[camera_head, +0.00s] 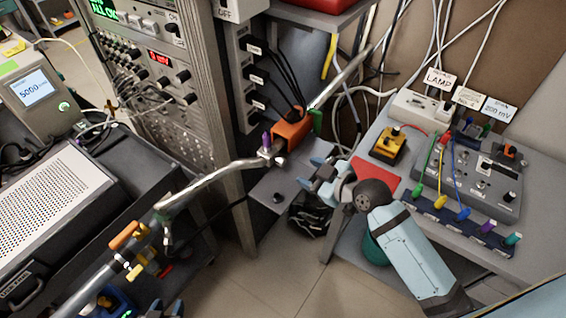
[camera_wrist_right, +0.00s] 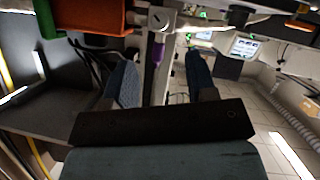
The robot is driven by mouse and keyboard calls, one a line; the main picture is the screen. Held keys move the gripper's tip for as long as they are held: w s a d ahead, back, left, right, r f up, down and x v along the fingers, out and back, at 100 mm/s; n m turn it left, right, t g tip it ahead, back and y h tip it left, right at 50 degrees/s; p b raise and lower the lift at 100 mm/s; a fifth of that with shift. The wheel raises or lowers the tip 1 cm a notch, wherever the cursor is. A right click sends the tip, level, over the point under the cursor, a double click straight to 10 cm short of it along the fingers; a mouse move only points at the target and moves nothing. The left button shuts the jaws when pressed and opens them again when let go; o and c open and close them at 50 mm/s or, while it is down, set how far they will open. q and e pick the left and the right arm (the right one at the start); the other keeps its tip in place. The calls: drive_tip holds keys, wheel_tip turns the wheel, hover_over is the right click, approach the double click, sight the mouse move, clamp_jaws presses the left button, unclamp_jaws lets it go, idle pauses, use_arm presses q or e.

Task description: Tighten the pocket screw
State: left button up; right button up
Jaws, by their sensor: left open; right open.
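A small purple-handled screw (camera_head: 266,140) stands up from a metal collar on the long silver tube, just left of the orange block (camera_head: 292,133). I take it to be the pocket screw. My right gripper (camera_head: 312,173) is open and empty, to the right of and a little below the screw, apart from it. In the right wrist view the purple handle (camera_wrist_right: 157,53) appears between the two open blue fingers (camera_wrist_right: 160,62), beyond their tips as far as I can tell. My left gripper (camera_head: 166,309) is open at the bottom edge, mostly cut off.
The silver tube (camera_head: 205,182) runs diagonally past the rack (camera_head: 185,105). A grey shelf (camera_head: 277,197) lies below the screw. A bench at right holds a red mat (camera_head: 375,178), a yellow box (camera_head: 388,146) and a grey control box (camera_head: 480,180) with cables. Open floor shows at bottom centre.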

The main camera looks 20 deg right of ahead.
sight(284, 163)
drive_tip(key=x, duration=0.9)
drive_tip(key=shift+w+a, duration=0.15)
use_arm(q)
drive_tip(key=shift+s+f, duration=0.1)
drive_tip(key=shift+s, duration=0.15)
use_arm(e)
drive_tip(key=shift+c, duration=0.7)
drive_tip(key=c, duration=0.8)
use_arm(q)
drive_tip(key=shift+r, duration=0.2)
